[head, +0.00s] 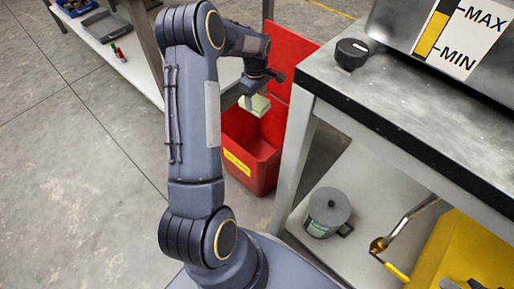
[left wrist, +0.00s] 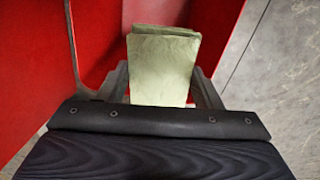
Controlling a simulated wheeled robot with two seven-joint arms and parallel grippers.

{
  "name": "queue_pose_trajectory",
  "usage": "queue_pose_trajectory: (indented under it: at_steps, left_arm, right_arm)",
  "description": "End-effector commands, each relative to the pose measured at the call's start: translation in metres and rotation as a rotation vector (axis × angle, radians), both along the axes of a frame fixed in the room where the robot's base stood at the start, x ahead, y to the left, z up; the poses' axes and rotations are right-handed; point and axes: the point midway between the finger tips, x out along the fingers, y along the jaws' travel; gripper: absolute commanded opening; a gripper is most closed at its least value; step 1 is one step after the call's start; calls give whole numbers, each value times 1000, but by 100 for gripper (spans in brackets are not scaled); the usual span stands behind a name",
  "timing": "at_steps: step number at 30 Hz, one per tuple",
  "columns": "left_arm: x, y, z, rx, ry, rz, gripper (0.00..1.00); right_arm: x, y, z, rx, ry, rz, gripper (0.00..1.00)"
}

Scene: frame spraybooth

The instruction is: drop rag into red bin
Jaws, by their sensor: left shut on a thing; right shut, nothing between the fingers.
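The rag (head: 256,105) is a pale green folded cloth. My left gripper (head: 250,97) is shut on it and holds it over the open red bin (head: 262,176). In the left wrist view the rag (left wrist: 163,68) stands out between the fingers of my left gripper (left wrist: 163,88), with the red walls of the bin (left wrist: 105,35) around and beyond it. The bin's red lid (head: 291,55) stands up at its back, and a yellow label is on its front. My right gripper is not in view.
A grey workbench (head: 400,110) stands right of the bin, with a black knob (head: 351,53) and a MAX/MIN gauge (head: 460,35). A grey canister (head: 326,212) sits on its lower shelf near a yellow object (head: 470,250). A white shelf (head: 130,62) is at the back left. Floor to the left is clear.

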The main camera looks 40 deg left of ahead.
Motion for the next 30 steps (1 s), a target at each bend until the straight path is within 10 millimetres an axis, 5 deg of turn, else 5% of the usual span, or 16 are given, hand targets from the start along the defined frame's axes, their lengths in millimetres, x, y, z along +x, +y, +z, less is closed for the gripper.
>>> queue_pose_trajectory:
  at_steps: [9,19,20,24,30]
  left_arm:
    - [0,0,-40,0,1,-1,41]
    - [0,0,-41,0,0,-2,41]
    - [0,0,-41,0,0,-2,63]
    - [0,0,-41,0,0,-2,81]
    - [0,0,-41,0,0,-2,85]
  right_arm:
    - [0,0,-32,0,0,0,0]
    - [0,0,-33,0,0,0,0]
    - [0,0,-33,0,0,0,0]
    - [0,0,-33,0,0,0,0]
    - [0,0,-33,0,0,0,0]
